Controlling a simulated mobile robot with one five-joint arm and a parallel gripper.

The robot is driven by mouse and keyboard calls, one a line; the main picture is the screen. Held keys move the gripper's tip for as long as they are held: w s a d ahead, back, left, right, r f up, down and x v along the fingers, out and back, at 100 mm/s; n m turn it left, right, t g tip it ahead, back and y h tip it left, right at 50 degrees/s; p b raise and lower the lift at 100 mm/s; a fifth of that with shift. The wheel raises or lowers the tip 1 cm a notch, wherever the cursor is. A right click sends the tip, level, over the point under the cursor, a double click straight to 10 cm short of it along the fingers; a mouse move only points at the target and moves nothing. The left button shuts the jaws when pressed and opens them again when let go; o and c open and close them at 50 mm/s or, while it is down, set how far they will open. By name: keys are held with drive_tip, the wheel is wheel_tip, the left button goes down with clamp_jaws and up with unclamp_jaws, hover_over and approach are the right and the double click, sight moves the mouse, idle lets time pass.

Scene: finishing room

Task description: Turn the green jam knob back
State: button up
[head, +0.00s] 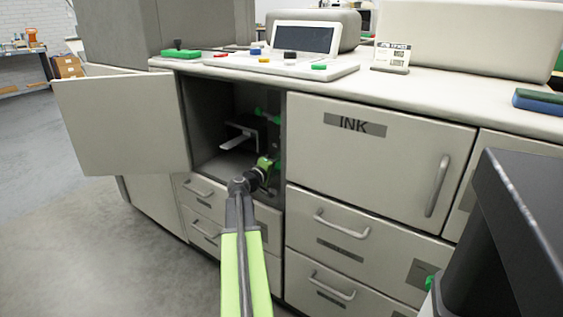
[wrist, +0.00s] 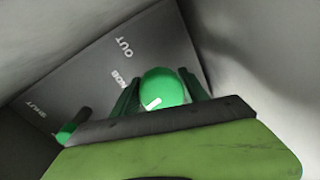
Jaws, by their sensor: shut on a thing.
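The green jam knob (wrist: 163,87) is round with a white mark on its face, and sits on a dark panel in the wrist view. My gripper (wrist: 160,84) has a finger on each side of the knob and is shut on it. The white mark points up and to the right in that picture. In the head view my gripper (head: 270,164) reaches into the open compartment of the machine. I cannot clearly tell the knob from my green gripper there.
The dark panel (wrist: 90,75) bears the word OUT, the word SHUT and partly hidden lettering. A dark lever with a green end (wrist: 70,129) lies beside my gripper. The compartment door (head: 122,125) stands open at left. The INK door (head: 385,165) is closed. Close pale walls flank the wrist.

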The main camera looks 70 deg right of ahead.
drive_tip(key=n, duration=0.4)
drive_tip(key=shift+g, duration=0.3)
drive_tip(key=n, duration=0.4)
drive_tip(key=shift+a+n+g, duration=0.15)
drive_tip(key=shift+n+g, duration=0.15)
drive_tip(key=shift+s, duration=0.1)
drive_tip(key=o, duration=1.4)
drive_tip(key=shift+c, duration=0.2)
drive_tip(key=p+v, duration=0.1)
drive_tip(key=v, duration=1.6)
drive_tip(key=shift+r, duration=0.25)
